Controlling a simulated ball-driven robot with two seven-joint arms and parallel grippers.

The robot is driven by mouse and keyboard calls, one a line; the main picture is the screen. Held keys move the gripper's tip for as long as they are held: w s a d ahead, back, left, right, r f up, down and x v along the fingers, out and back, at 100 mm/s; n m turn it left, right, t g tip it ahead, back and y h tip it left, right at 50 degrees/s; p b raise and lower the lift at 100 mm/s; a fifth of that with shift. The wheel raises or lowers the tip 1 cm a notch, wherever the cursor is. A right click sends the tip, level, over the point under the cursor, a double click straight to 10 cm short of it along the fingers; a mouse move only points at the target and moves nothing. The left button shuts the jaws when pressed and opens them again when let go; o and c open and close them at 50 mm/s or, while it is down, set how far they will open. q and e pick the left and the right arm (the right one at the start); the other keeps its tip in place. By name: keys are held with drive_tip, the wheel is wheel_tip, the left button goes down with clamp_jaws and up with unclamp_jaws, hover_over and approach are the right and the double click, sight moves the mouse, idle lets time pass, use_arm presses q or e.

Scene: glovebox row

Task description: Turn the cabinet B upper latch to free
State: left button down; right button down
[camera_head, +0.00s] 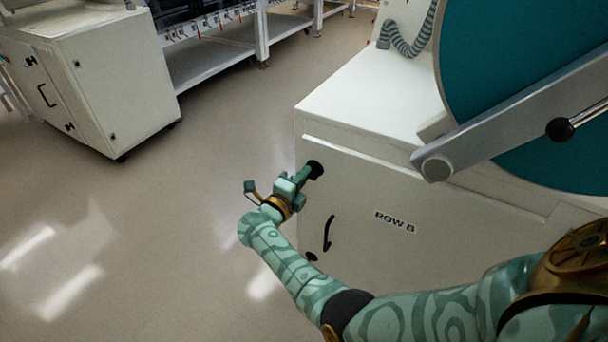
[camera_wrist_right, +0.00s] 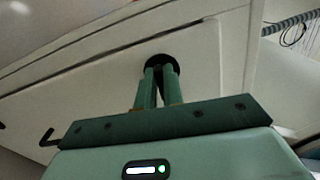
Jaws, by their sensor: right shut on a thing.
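The white cabinet marked ROW B (camera_head: 365,240) stands at the centre right in the head view. Its upper latch (camera_head: 316,169) is a dark round knob near the top left of the front panel. My right gripper (camera_head: 305,174) reaches to the latch, its fingers shut on it. In the right wrist view the green fingers (camera_wrist_right: 161,82) meet the dark latch (camera_wrist_right: 163,64) on the pale panel. The fingers hide part of the latch, so I cannot tell its turn. My left gripper is not in view.
A black handle (camera_head: 328,232) and a lower dark latch (camera_head: 311,257) sit below on the same panel. A teal round window with a grey bar (camera_head: 520,120) rises above the cabinet. Another white cabinet (camera_head: 95,85) stands at the far left. The floor between is clear.

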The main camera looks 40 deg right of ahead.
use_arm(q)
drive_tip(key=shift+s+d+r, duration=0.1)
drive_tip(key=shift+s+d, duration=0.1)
use_arm(e)
drive_tip(key=shift+n, duration=0.5)
drive_tip(key=c, duration=1.5)
unclamp_jaws()
drive_tip(key=shift+w+a+f, duration=0.1)
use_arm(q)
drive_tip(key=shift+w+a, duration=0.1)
